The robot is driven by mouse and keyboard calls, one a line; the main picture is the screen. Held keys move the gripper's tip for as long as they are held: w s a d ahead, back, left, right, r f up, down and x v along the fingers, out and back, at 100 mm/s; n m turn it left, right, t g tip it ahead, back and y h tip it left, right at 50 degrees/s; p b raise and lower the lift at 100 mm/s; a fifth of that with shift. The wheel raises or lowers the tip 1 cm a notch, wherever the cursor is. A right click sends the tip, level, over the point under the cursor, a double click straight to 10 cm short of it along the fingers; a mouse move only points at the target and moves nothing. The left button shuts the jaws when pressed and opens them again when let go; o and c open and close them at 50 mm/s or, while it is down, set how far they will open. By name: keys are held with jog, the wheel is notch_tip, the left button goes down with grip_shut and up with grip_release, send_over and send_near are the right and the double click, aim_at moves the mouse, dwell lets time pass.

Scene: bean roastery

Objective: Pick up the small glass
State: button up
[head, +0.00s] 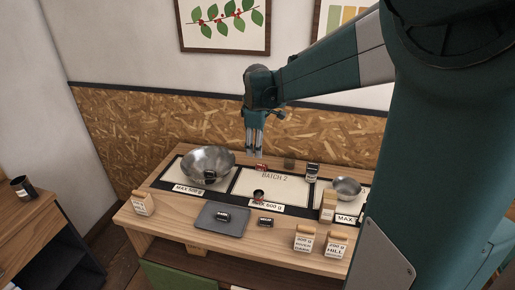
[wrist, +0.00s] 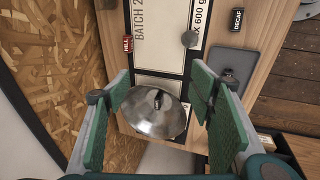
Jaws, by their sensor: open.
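My gripper (head: 255,152) hangs fingers-down over the back of the table, above the mats. In the wrist view my gripper (wrist: 160,88) is open, with nothing between its fingertips. A small round vessel (head: 258,195) with dark brown in it stands at the front of the middle mat, in front of and below my gripper. It seems to be the grey round thing in the wrist view (wrist: 190,39). A small brownish, see-through-looking object (head: 289,163) stands at the back of the table. I cannot tell for sure which one is the small glass.
A large metal bowl (head: 222,160) stands on the left mat; it lies below my fingers in the wrist view (wrist: 142,122). A small red object (head: 261,168), a labelled jar (head: 312,172), a smaller bowl (head: 347,185), a dark tray (head: 207,226) and paper bags (head: 305,239) crowd the table.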

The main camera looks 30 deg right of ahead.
jog(key=w+d+f+n+g+p, duration=0.1)
jog(key=w+d+f+n, duration=0.1)
jog(key=w+d+f, duration=0.35)
jog(key=w+d+f+n+g+p, duration=0.1)
jog(key=w+d+f, duration=0.1)
jog(key=d, duration=0.6)
jog(key=n+g, duration=0.1)
jog(key=n, duration=0.2)
send_over(290, 160)
jog(key=w, duration=0.2)
notch_tip(290, 160, down, 11)
jog(key=shift+w+d+f+n+p, duration=0.3)
jog(key=shift+d+f+p, duration=0.1)
jog(key=shift+d, duration=0.15)
jog(key=shift+s+d+f, duration=0.1)
jog(key=shift+f, duration=1.15)
jog(key=shift+d+f, duration=0.15)
jog(key=shift+f, duration=1.15)
jog(key=shift+d+f, duration=0.15)
jog(key=shift+f, duration=1.1)
jog(key=shift+c, duration=0.5)
